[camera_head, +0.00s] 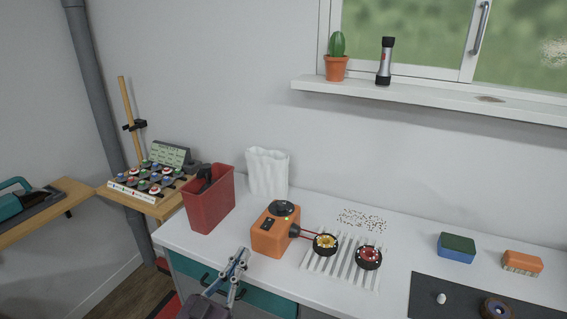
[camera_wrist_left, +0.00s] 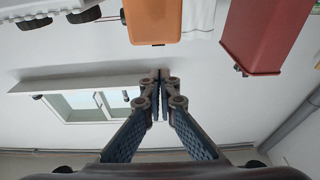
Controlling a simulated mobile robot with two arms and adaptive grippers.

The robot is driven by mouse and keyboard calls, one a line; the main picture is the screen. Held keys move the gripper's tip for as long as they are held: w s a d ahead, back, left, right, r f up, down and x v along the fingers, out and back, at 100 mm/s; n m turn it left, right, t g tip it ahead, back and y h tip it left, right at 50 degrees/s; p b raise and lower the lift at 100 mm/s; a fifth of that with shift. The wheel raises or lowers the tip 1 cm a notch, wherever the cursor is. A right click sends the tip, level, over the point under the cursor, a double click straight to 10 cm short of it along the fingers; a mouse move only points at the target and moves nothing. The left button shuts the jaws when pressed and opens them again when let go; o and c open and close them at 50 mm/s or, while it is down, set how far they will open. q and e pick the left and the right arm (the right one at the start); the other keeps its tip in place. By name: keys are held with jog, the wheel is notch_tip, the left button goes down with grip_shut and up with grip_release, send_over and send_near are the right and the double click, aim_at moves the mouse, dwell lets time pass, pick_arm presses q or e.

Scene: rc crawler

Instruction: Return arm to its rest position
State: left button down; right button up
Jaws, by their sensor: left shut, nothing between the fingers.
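My left gripper (camera_head: 239,262) is shut and empty. In the head view it is above the front edge of the white worktop (camera_head: 190,239), in front of and a little left of an orange box (camera_head: 268,236) with a dark round top. In the left wrist view the closed fingers (camera_wrist_left: 159,78) meet at the middle, with the orange box (camera_wrist_left: 153,20) and a red bin (camera_wrist_left: 262,35) at the top of the picture. My right gripper is in neither view.
The red bin (camera_head: 209,200) and a white bag (camera_head: 267,173) stand behind. Two wheels, yellow-hubbed (camera_head: 325,243) and red-hubbed (camera_head: 369,256), lie on a slatted rack (camera_head: 337,272). Blue (camera_head: 456,251) and orange (camera_head: 522,263) blocks stand at right. A teal drawer front (camera_head: 262,303) is below.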

pick_arm(q)
jog(key=s+a+f+n+g+y, duration=0.1)
jog(key=s+f+g+y, duration=0.1)
jog(key=s+f+g, duration=0.35)
jog(key=s+a+f+g+y, duration=0.1)
jog(key=s+f+g+y, duration=0.15)
jog(key=f, duration=0.55)
jog(key=s+a+f+g+y, duration=0.1)
jog(key=s+a+f+g, duration=0.2)
jog(key=s, duration=0.8)
jog(key=s+a+f+g+y, duration=0.1)
jog(key=s+f+g, duration=0.3)
jog(key=s, duration=0.6)
notch_tip(320, 180, down, 26)
jog(key=s+r+g, duration=0.1)
jog(key=g, duration=0.1)
jog(key=s+a+f+g, duration=0.1)
jog(key=s+a+f, duration=0.2)
jog(key=s+f, duration=1.4)
jog(key=shift+s+g, duration=0.3)
jog(key=shift+s, duration=0.05)
